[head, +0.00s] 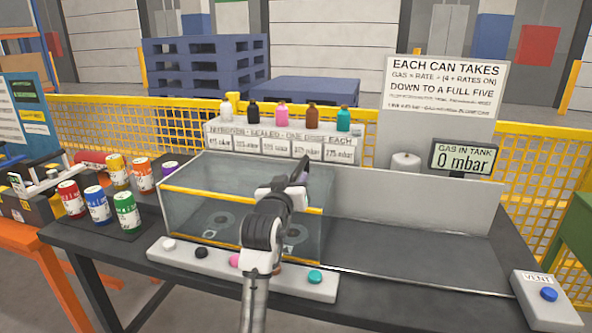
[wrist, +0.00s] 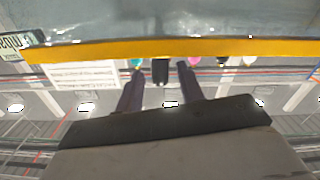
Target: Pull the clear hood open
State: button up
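The clear hood (head: 190,204) is a see-through box with yellow edging on the left half of the dark bench. Round marks show through it on the surface below. My gripper (head: 303,172) is over the right part of the hood in the head view, and my arm hides part of its front. In the wrist view the hood's yellow edge (wrist: 100,50) runs across, just beyond my fingertips (wrist: 160,66). The two fingers are apart. A small dark piece shows between them; I cannot tell whether it belongs to the hood. Contact is not clear.
A white strip with coloured buttons (head: 200,253) lies in front of the hood. Several bottles stand on a shelf (head: 280,143) behind. Cans (head: 98,204) stand left. The bench's right half (head: 420,262) is clear, with a vent button box (head: 546,296) beyond. The display (head: 464,158) reads 0 mbar.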

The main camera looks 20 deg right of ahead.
aim_at(297, 170)
jog(key=shift+p+x, duration=0.3)
jog(key=shift+x, duration=1.85)
jog(key=shift+c, duration=0.4)
grip_shut()
